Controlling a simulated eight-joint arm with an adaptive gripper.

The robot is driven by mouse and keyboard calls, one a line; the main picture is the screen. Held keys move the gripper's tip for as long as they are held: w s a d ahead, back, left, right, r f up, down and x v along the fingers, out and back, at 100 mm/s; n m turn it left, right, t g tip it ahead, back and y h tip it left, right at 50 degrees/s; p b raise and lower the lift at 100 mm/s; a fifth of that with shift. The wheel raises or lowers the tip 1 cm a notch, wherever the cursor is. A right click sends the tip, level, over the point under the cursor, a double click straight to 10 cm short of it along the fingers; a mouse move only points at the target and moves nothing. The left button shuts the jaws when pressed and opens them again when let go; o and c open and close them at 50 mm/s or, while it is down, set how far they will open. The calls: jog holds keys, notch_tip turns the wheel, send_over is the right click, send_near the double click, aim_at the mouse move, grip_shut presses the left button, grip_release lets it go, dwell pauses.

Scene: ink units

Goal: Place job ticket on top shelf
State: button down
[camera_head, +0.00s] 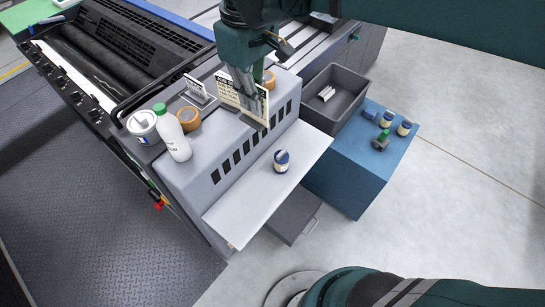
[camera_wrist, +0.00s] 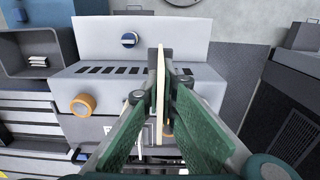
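The job ticket (camera_head: 228,92), a cream card with dark printing, stands upright on the top of the grey slotted unit. It also shows edge-on in the wrist view (camera_wrist: 160,95). My gripper (camera_head: 257,106) reaches down over it, with one finger on each side of the card. In the wrist view, the fingertips (camera_wrist: 161,76) look closed on the ticket. My gripper hides part of its face. A dark base (camera_head: 251,123) shows at its lower edge; I cannot tell whether the two touch. No surface is clearly marked as the top shelf.
Beside the ticket are a small sign (camera_head: 195,86), tape rolls (camera_head: 188,119), a white bottle (camera_head: 174,137) and a tub (camera_head: 143,125). A jar (camera_head: 282,161) stands on the mostly clear white tray (camera_head: 245,205). A grey bin (camera_head: 350,92) and blue cabinet (camera_head: 347,175) are right.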

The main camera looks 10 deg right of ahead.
jog(key=shift+s+d+f, duration=0.1)
jog(key=shift+s+f, duration=0.15)
jog(key=shift+f, duration=0.05)
send_over(261, 189)
notch_tip(261, 189, down, 27)
dwell(0.4)
jog(key=shift+f, duration=0.15)
jog(key=shift+f+b, duration=0.55)
jog(key=shift+f, duration=2.3)
jog(key=shift+f, duration=0.1)
jog(key=shift+f+b, duration=0.4)
jog(key=shift+f, duration=1.55)
jog(key=shift+f, duration=0.2)
